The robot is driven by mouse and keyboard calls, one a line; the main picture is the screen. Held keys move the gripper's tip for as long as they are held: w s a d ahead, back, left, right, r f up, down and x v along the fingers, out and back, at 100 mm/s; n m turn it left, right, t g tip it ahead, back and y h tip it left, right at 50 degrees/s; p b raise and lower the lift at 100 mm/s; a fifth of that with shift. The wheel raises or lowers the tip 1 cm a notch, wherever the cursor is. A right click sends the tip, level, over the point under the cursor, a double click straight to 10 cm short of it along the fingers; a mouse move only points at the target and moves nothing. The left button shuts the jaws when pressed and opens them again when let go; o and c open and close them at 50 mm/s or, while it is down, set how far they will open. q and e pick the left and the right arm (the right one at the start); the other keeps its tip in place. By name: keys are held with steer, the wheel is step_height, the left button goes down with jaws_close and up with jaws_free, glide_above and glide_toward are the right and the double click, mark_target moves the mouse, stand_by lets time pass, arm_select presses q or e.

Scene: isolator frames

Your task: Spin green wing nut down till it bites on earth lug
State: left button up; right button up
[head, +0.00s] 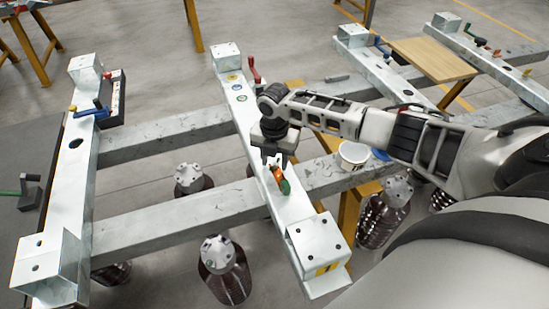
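A small green part, which looks like the green wing nut (285,187), sits on the middle galvanised beam (295,205), close beside an orange part (277,173). My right gripper (273,160) points down at the beam just behind these parts, very near them. Its fingers are small and partly hidden, so I cannot tell if they are open, shut or touching the nut. The earth lug and the stud under the nut cannot be made out. My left gripper is not in view.
A red lever (254,70) and round stickers are further up the beam. A white tub (354,152) and a blue disc (380,154) rest right of my gripper. Dark ribbed insulators (225,270) stand below.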

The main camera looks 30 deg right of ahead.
jaws_close()
stand_by(0.3)
